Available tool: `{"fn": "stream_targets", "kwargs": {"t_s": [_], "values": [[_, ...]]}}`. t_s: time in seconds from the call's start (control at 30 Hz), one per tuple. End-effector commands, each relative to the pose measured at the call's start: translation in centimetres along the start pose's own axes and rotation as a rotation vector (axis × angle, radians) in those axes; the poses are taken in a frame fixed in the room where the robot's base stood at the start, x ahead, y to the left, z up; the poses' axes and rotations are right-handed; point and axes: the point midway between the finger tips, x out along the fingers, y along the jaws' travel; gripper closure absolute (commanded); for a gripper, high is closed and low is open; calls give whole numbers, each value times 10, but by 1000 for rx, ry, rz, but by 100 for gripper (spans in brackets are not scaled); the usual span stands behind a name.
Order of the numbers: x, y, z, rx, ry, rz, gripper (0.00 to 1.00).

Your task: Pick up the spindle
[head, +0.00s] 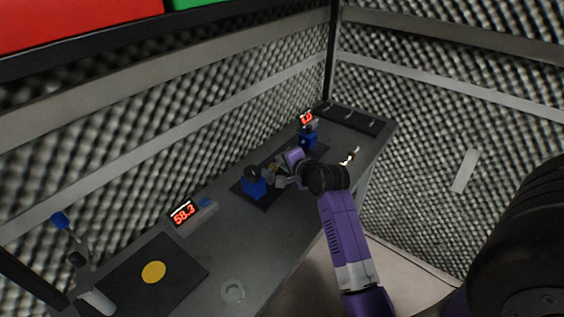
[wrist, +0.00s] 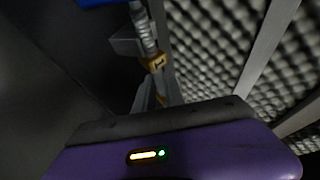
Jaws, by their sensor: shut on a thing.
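The spindle, a ribbed grey metal shaft (wrist: 144,28) with a gold collar, stands out between the fingers in the wrist view. My gripper (head: 279,178) is shut on it, with the fingers (wrist: 150,85) on either side near the collar. In the head view my gripper is over the bench, just right of a blue block-shaped fixture (head: 254,188) on a dark mat. The spindle is too small and covered by my gripper to make out there. I cannot tell whether its upper end touches the blue part (wrist: 97,2) at the top of the wrist view.
The grey bench (head: 262,235) carries a red display reading 58.3 (head: 184,213), a second blue fixture (head: 307,138) with a display, a clear round dish (head: 232,290), and a black mat with a yellow disc (head: 153,271). A small slender part (head: 349,157) lies right. Foam walls enclose it.

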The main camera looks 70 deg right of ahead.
Motion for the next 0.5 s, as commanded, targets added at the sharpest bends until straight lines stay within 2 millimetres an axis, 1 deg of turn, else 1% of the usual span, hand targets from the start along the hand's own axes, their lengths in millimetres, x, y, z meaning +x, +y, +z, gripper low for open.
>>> {"fn": "stream_targets", "kwargs": {"t_s": [0.17, 0.27, 0.37, 0.5], "values": [[-6, -12, -4, 1, 2, -4, 100], [-12, -25, -6, 0, 3, -7, 100], [-21, -42, -10, -1, 4, -8, 100], [-36, -71, -16, 0, 4, -10, 100]]}}
